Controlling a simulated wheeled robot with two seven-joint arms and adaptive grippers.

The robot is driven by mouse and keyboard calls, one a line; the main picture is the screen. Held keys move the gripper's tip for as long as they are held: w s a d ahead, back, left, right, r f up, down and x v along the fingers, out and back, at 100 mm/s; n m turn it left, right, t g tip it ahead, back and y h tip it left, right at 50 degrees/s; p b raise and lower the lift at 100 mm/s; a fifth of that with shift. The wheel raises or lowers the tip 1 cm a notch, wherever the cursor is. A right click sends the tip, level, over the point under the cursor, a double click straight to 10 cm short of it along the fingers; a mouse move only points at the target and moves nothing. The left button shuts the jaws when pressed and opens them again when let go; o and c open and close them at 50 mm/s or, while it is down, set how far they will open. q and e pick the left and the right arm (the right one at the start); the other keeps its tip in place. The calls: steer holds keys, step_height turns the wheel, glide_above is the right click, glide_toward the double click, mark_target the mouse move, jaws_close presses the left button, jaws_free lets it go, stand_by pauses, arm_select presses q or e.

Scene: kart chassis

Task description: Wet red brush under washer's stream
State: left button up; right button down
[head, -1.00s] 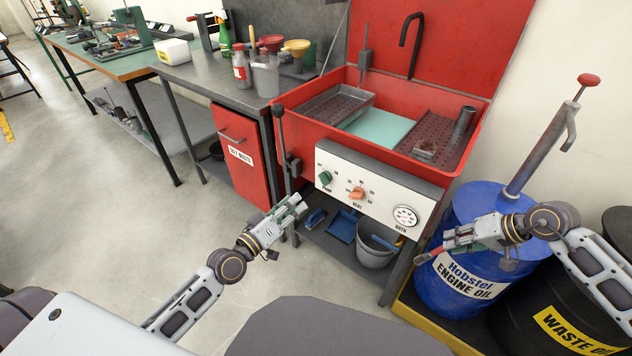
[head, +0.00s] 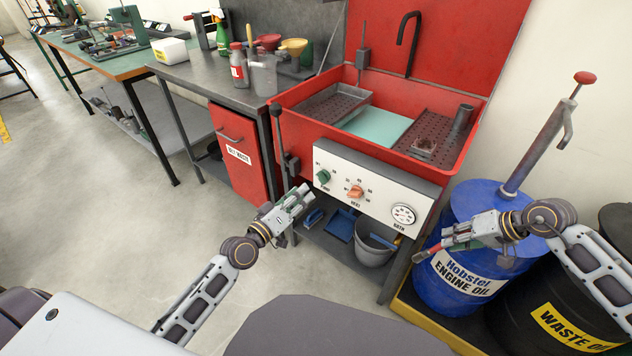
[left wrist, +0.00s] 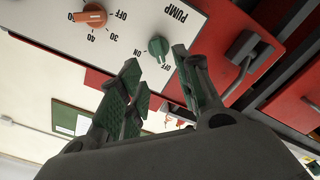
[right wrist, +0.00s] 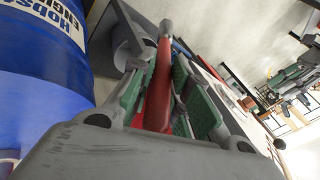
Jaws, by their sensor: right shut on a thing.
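The red washer basin (head: 462,160) stands at the back centre with a black bent spout (head: 408,42) over it. No stream shows. Its white panel (head: 335,160) has a green pump knob (head: 322,176), an orange heat knob (head: 355,192) and a bath gauge. My left gripper (head: 304,192) is open and empty, just below and left of the pump knob. The left wrist view shows the green knob (left wrist: 158,47) close beyond the parted fingertips. My right gripper (head: 446,246) is shut on the red brush (right wrist: 154,95), in front of the blue drum, right of the panel.
A blue engine oil drum (head: 455,288) and a black waste oil drum (head: 560,330) stand at right. A grey bucket (head: 374,252) and blue dustpan (head: 341,226) sit under the washer. A red cabinet (head: 236,165) adjoins its left side. Floor at left is clear.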

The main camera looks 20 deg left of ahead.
mark_target(319, 179)
arm_select(q)
steer(key=shift+x, duration=3.95)
jaws_close()
